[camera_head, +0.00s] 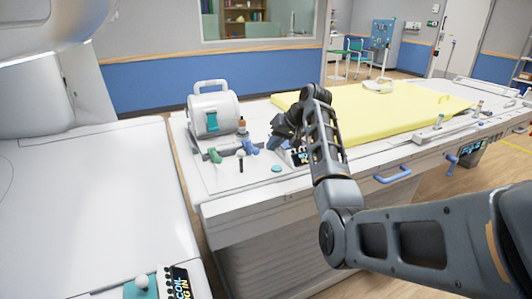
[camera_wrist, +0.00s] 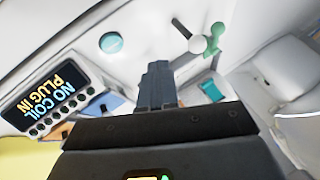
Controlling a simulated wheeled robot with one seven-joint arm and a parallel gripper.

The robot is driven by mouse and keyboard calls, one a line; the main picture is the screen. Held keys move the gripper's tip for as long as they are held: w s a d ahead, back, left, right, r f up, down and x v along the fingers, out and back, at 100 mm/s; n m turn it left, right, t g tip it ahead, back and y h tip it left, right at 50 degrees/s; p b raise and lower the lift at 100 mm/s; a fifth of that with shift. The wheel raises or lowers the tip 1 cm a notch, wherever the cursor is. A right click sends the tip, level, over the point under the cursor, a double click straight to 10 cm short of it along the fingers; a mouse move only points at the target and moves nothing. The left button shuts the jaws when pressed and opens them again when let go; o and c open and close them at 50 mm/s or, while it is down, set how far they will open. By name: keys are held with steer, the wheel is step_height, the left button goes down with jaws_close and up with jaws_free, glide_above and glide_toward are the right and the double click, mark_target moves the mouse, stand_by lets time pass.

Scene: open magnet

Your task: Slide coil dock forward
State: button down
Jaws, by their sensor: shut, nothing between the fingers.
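A white cylindrical coil (camera_head: 213,117) with a top handle and a teal patch sits on the left end of the white table. Its base has a green handle (camera_head: 215,156) and a blue handle (camera_head: 249,147) in front; I cannot tell which part is the sliding dock. The green handle also shows in the wrist view (camera_wrist: 214,36), beside a white ball knob (camera_wrist: 196,45). My gripper (camera_head: 276,138) is to the right of the coil, above the table. In the wrist view my gripper (camera_wrist: 157,68) is shut and empty, apart from the handles.
A screen (camera_wrist: 58,98) reads "NO COIL PLUG IN". A round teal button (camera_head: 276,168) is on the table's front. A yellow mattress (camera_head: 385,115) lies to the right, behind my arm. A white machine part (camera_head: 90,190) stands at left, with a narrow gap to the table.

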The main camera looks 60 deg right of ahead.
steer(key=shift+v, duration=1.25)
